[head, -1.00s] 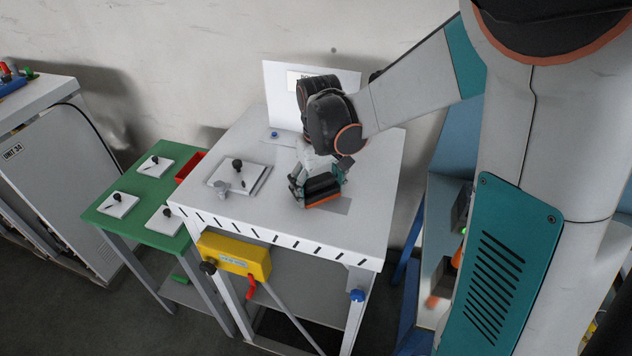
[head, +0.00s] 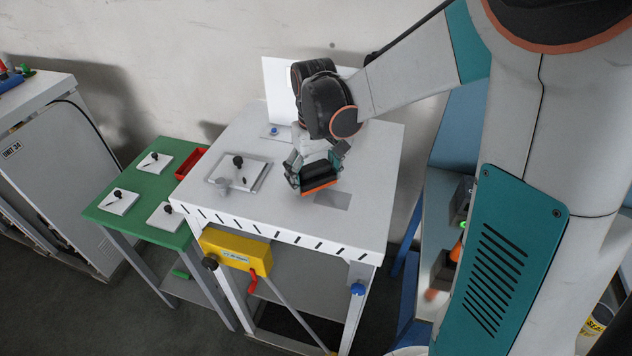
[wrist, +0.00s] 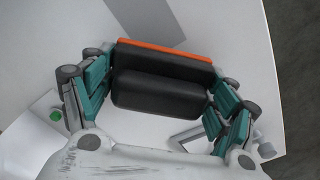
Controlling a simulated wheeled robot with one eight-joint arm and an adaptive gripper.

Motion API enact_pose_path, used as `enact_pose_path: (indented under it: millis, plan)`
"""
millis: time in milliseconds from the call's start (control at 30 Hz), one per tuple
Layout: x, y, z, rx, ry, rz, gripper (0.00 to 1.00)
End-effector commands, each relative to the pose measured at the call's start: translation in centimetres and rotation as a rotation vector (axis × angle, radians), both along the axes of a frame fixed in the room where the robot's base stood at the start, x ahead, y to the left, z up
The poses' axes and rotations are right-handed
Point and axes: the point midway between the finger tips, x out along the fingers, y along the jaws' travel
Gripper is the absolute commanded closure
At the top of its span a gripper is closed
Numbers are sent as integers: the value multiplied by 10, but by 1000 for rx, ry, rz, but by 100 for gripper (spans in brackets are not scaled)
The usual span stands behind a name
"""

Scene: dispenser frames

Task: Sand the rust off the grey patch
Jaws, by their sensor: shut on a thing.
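My gripper (head: 318,170) is shut on a black sanding block (head: 320,175) with an orange underside. In the wrist view the block (wrist: 162,82) sits between the teal fingers, its orange edge at the top. The grey patch (head: 333,201) is a flat rectangle on the white worktable (head: 375,165). Part of the patch (wrist: 152,18) also shows beyond the block in the wrist view. The block is at the patch's back-left side in the head view and may hide part of it. I see no clear rust colour on the visible part. I cannot tell whether the block touches the tabletop.
A square plate with a black knob (head: 238,162) lies on the table left of my gripper. A yellow box (head: 235,247) with a red handle is on the table's front. A green side table (head: 140,215) holds several small plates and a red tray (head: 190,163).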

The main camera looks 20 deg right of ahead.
Motion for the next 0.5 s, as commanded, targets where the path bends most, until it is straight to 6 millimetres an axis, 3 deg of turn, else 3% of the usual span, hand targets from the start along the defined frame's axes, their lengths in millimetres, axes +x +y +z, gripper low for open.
enact_pose_path:
  millis: [500]
  plan:
    - [10, 1, 48, 0, 0, -2, 51]
